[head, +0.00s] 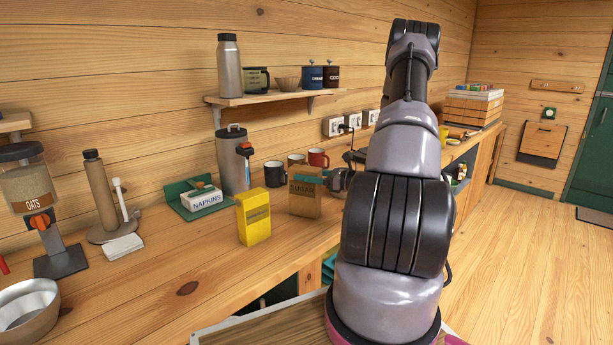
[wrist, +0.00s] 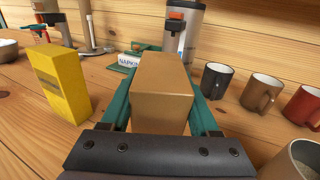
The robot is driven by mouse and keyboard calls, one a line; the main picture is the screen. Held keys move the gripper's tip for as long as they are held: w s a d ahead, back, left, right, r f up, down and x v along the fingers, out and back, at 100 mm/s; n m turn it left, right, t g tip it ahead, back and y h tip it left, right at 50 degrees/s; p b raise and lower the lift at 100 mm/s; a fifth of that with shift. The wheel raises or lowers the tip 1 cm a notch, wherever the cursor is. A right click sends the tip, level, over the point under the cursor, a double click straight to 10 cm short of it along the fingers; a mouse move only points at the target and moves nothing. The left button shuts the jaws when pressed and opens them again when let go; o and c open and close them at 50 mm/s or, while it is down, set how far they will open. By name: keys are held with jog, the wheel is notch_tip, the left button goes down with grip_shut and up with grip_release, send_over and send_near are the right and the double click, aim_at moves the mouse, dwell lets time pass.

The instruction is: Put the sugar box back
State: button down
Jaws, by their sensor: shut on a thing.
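In the wrist view the brown box (wrist: 160,88) fills the space between the teal fingers of my gripper (wrist: 162,100). My gripper is shut on it from the side. In the head view my gripper (head: 339,180) is partly hidden behind my arm, to the right of the box. I cannot tell whether the box's base touches the counter.
A yellow box (head: 254,217) stands just left of the brown box. Behind are a napkin holder (head: 201,195), a steel dispenser (head: 232,160) and several mugs (wrist: 261,92). The front left counter has clear room.

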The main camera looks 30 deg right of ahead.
jog(key=shift+f, duration=0.15)
jog(key=shift+c, duration=0.6)
grip_release()
